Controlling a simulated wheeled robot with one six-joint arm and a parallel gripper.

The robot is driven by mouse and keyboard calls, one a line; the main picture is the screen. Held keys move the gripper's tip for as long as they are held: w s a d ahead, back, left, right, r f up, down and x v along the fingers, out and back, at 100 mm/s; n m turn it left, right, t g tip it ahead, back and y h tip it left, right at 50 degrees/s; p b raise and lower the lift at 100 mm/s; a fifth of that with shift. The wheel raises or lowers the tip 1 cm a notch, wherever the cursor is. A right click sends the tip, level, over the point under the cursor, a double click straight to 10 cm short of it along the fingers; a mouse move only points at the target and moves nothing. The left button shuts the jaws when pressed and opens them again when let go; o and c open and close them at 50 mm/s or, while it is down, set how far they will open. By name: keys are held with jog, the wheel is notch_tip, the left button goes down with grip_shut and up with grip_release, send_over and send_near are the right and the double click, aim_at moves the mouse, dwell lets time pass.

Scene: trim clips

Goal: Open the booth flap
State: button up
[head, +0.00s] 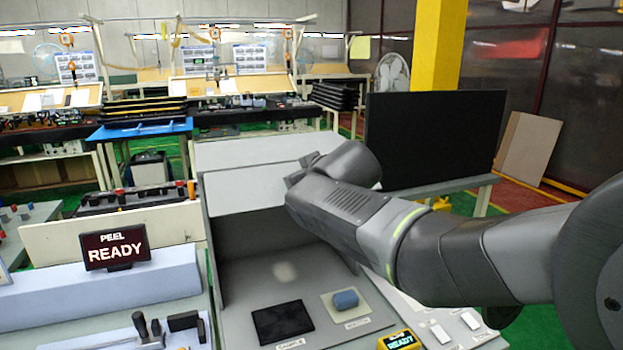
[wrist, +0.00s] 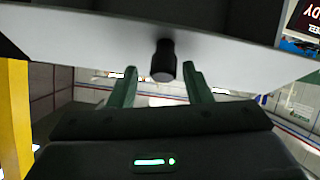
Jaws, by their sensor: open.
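The booth flap (head: 243,190) is a pale panel across the upper front of the grey booth (head: 222,262). The space below it is open to view. In the wrist view, the flap (wrist: 90,36) crosses the top of the picture, with a short dark knob (wrist: 164,62) standing out from it. My gripper (wrist: 159,68) is open, one finger on each side of the knob, with a visible gap on both sides. In the head view, my arm's end is at the flap's right part and hides the fingers and knob.
On the booth floor are a black mat (head: 283,322) and a blue block (head: 345,299) on a pale pad. A yellow READY device (head: 400,340) stands at the front right. A PEEL READY display (head: 115,246) is at left. A large black screen (head: 435,138) stands behind my arm.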

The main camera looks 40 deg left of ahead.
jog(key=b+v, duration=0.1)
jog(key=v, duration=1.2)
jog(key=shift+s+d, duration=0.15)
jog(key=shift+d, duration=0.05)
jog(key=shift+r, duration=0.15)
